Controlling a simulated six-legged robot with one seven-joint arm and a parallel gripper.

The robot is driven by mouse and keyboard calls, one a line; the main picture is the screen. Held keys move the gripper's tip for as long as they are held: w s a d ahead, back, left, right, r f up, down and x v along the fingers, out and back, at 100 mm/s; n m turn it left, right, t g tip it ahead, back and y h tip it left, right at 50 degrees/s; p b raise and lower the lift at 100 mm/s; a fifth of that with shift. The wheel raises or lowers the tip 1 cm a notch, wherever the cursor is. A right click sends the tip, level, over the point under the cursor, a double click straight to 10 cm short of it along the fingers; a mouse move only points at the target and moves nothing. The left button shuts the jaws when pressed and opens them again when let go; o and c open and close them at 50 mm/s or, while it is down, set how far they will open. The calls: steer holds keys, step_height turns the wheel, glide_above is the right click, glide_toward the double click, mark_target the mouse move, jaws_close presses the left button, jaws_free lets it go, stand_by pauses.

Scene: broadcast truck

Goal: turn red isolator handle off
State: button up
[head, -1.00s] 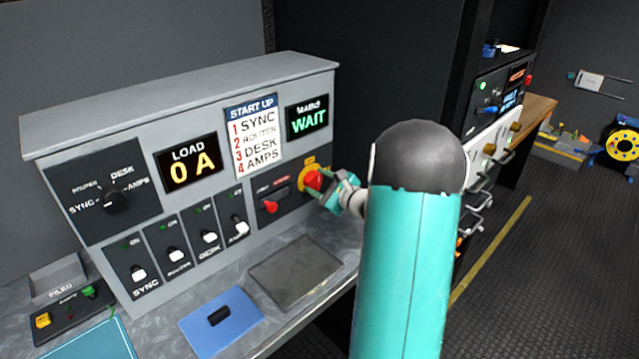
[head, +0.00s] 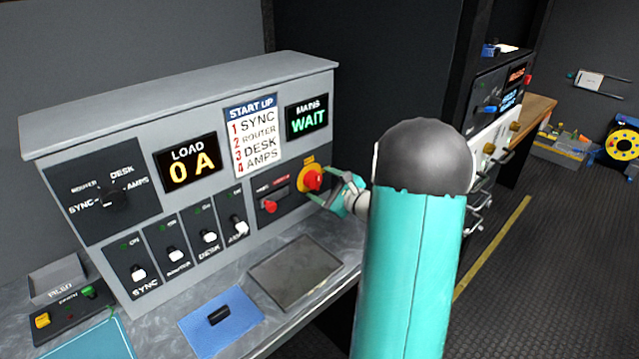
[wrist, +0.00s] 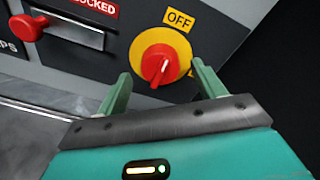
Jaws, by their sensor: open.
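The red isolator handle (head: 313,178) is a round red knob on a yellow disc at the right end of the grey panel. In the wrist view the handle (wrist: 160,66) has a white mark tilted up and slightly right, roughly towards the yellow OFF label (wrist: 179,18). My gripper (head: 325,187) is open, just right of the handle and apart from it. In the wrist view its two green fingers stand either side of and below the knob, with nothing between them.
A smaller red knob (wrist: 27,27) on a slot marked LOCKED sits left of the handle. White switches (head: 208,237) line the panel. The MAINS display (head: 308,119) reads WAIT and the LOAD display (head: 188,163) reads 0 A. A grey pad (head: 294,272) lies on the desk below.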

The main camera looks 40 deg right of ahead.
steer(key=s+r, duration=0.1)
steer(key=s, duration=1)
steer(key=shift+s+d+r, duration=0.2)
steer(key=shift+s+r, duration=0.05)
steer(key=shift+s, duration=0.15)
steer(key=w+a+r+n+g+y, duration=0.15)
steer(key=a+n+g+y, duration=0.35)
steer(key=a, duration=0.7)
steer(key=w+a+r+n+g+y, duration=0.1)
steer(key=a+r+n+g+y, duration=0.15)
steer(key=a+n, duration=0.7)
steer(key=s+a+r+n+g+h, duration=0.1)
steer(key=s+a+r+n+h, duration=0.1)
steer(key=s+a+n+h, duration=0.2)
steer(key=s+a+r+n+g+h, duration=0.1)
steer(key=s+a+n+h, duration=0.3)
steer(key=s+a+n, duration=0.5)
steer(key=shift+s+a+r+n+g, duration=0.15)
steer(key=shift+a+r+n+g, duration=0.4)
steer(key=shift+a, duration=0.7)
